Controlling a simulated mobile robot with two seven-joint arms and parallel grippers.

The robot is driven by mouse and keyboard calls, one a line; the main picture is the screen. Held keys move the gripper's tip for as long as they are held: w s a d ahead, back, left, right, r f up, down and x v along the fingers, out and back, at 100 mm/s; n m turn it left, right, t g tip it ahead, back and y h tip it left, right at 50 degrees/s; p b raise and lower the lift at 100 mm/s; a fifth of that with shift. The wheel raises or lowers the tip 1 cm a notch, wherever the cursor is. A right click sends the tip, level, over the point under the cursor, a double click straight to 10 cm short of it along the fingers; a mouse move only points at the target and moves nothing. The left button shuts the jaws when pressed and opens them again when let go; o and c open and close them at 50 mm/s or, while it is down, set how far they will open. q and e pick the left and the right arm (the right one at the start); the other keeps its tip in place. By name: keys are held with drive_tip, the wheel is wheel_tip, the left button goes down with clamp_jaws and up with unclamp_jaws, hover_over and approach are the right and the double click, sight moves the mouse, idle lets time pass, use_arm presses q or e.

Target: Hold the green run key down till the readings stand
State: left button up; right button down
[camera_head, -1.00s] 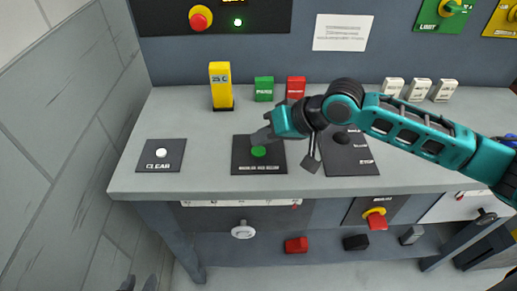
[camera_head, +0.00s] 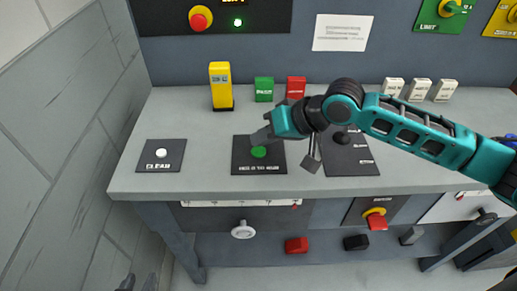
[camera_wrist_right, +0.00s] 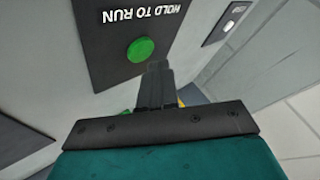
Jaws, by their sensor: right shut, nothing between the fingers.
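The green run key (camera_head: 258,152) is a round button on a black plate (camera_head: 241,167) near the table's front. In the right wrist view the key (camera_wrist_right: 140,49) shows its whole round top beside the words "HOLD TO RUN". My right gripper (camera_head: 260,137) is shut and empty. Its fingertips (camera_wrist_right: 157,72) are close beside the key, not over it; I cannot tell whether they touch its edge. A yellow meter (camera_head: 220,92) with a small, unreadable display stands behind. Dark shapes at the head view's bottom left may be my left gripper; its jaws are unclear.
A white button (camera_head: 161,152) sits on the CLEAR plate at left. A green block (camera_head: 264,88) and a red block (camera_head: 296,88) stand behind the key. A dark panel (camera_head: 348,158) lies to its right. Several white blocks (camera_head: 420,91) stand at back right.

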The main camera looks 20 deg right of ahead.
sight(263, 151)
drive_tip(key=shift+f+p, duration=0.3)
drive_tip(key=shift+p, duration=0.05)
idle(0.3)
drive_tip(key=shift+f, duration=0.7)
idle(1.7)
drive_tip(key=shift+r, duration=0.1)
idle(2.4)
drive_tip(key=shift+r+p, duration=0.9)
drive_tip(key=shift+p, duration=0.45)
wheel_tip(263, 151, up, 3)
drive_tip(key=p, duration=0.3)
drive_tip(key=shift+f, duration=0.15)
drive_tip(key=shift+r, duration=1.15)
